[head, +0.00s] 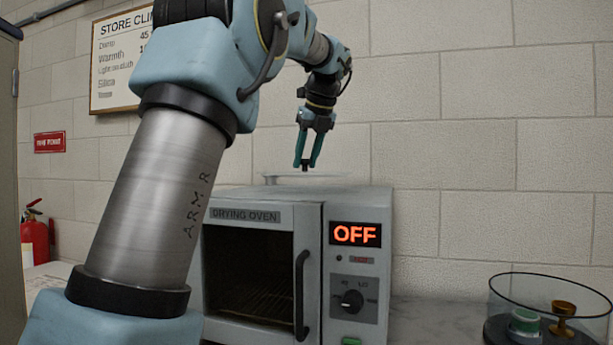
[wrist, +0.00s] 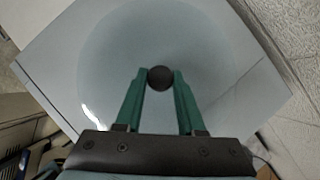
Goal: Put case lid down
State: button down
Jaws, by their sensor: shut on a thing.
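The case lid (head: 290,177) is a clear round disc with a dark knob, over the top of the drying oven. In the wrist view the lid (wrist: 205,45) shows as a faint circle against the grey oven top, with the dark knob (wrist: 160,78) at its middle. My gripper (head: 306,165) points down with its green fingers shut on the knob, one on each side; the fingers also show in the wrist view (wrist: 159,82). The lid looks level. I cannot tell whether it touches the oven top or hangs just above it.
The drying oven (head: 265,215) stands against the block wall, its display (head: 355,234) reading OFF. At right, an open clear round case (head: 507,296) holds a brown-gold goblet (head: 563,309) and a green and white piece (head: 525,322). Bare counter (head: 430,312) lies between oven and case.

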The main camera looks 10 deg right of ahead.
notch_tip(320, 180, down, 4)
jog(key=shift+r, duration=0.25)
jog(key=c, duration=0.5)
grip_release()
jog(key=v, duration=1)
jog(key=shift+s+d+r+p, duration=0.1)
jog(key=shift+s+r+p, duration=0.05)
jog(key=shift+r+p, duration=0.2)
jog(key=shift+s+r, duration=0.35)
jog(key=shift+r, duration=0.2)
